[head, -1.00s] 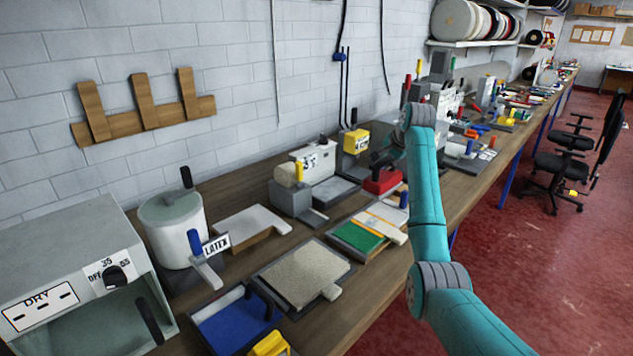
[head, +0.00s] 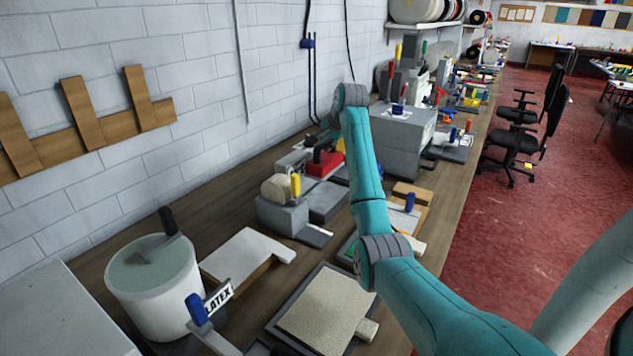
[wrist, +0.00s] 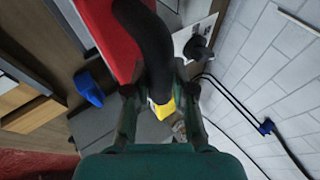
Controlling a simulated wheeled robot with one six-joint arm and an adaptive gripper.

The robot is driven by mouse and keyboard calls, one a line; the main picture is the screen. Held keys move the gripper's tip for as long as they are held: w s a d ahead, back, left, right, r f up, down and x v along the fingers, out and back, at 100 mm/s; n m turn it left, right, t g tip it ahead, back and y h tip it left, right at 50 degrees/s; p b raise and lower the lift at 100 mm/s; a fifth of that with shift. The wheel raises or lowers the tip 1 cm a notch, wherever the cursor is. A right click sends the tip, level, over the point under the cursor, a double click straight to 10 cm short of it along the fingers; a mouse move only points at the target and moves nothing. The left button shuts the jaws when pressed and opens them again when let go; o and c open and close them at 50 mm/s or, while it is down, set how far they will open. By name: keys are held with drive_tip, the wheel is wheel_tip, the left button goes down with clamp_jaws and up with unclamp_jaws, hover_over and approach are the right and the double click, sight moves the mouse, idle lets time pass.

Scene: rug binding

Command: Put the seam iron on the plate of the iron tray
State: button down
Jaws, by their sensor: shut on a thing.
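The seam iron (head: 325,163) is red with a dark curved handle. In the wrist view the red body (wrist: 108,35) and black handle (wrist: 150,45) fill the upper middle. My gripper (wrist: 158,95) is shut on the handle. In the head view the iron appears over the back of a grey plate (head: 327,203), beside a box with a dial; this looks like the iron tray. The dial panel (wrist: 192,38) shows close to the iron in the wrist view. I cannot tell whether the iron touches the plate. The jaws are partly hidden by the handle.
A yellow thing (wrist: 162,107) shows just behind the handle. A grey block with a yellow handle (head: 284,214) stands left of the plate. A grey cabinet (head: 405,140) stands to the right. The latex pot (head: 155,295) and a beige mat board (head: 325,315) are nearer.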

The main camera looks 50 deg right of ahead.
sight(330, 162)
drive_tip(key=shift+f, duration=4.8)
drive_tip(key=c, duration=1)
unclamp_jaws()
drive_tip(key=shift+f, duration=0.1)
drive_tip(key=v, duration=1.1)
drive_tip(key=shift+s+a+r, duration=0.15)
drive_tip(key=shift+s+r, duration=0.1)
drive_tip(key=shift+r, duration=0.2)
